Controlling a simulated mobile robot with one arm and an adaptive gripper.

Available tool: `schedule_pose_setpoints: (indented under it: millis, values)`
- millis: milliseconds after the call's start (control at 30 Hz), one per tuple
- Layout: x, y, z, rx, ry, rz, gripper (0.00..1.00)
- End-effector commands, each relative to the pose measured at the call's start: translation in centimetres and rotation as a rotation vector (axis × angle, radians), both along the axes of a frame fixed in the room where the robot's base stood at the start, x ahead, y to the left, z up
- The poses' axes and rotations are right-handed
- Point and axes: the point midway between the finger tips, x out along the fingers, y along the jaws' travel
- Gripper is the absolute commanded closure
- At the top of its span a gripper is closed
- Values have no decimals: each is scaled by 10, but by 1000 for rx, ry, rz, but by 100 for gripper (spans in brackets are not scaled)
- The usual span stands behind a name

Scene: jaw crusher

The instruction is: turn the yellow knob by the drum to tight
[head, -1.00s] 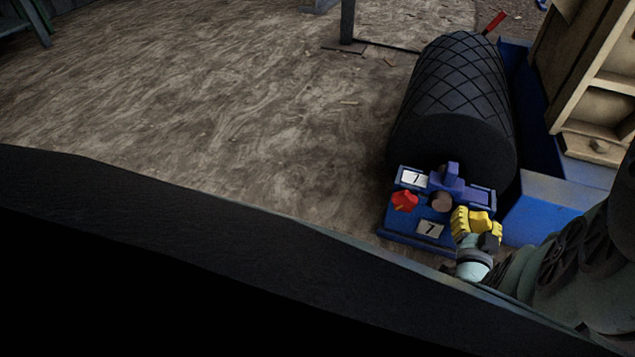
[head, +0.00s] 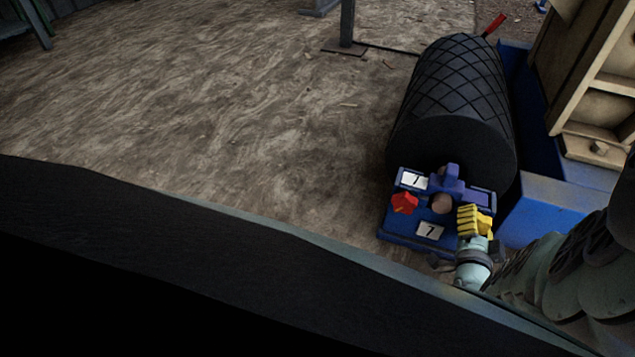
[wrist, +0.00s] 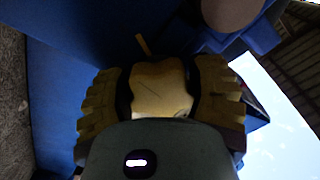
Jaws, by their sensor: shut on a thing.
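The yellow knob (wrist: 160,88) sits between my gripper's two ribbed yellow fingers in the wrist view, against a blue panel. A small yellow mark (wrist: 142,43) shows on the panel just beyond it. My gripper (wrist: 162,95) is shut on the knob, one finger on each side. In the head view my gripper (head: 474,222) is at the right end of the blue bearing block (head: 408,228), and its fingers mostly hide the knob. The black drum (head: 455,100) with a raised diamond pattern lies behind the block.
A red knob (head: 404,203) is on the block's left side, near white number plates (head: 430,230). A round brownish shaft end (head: 442,204) is between the two knobs. A blue frame (head: 550,205) stands close on the right. The floor (head: 250,120) at left is open.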

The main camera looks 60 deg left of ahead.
Motion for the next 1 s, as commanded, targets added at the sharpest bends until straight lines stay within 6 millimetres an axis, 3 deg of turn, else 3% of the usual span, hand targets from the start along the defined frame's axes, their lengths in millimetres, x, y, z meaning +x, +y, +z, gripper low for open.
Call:
schedule_pose_setpoints:
  millis: [433, 1000]
  values:
    - [-2, -1, -2, 229, 164, -3, 77]
    - [-1, 0, 0, 281, 197, -2, 77]
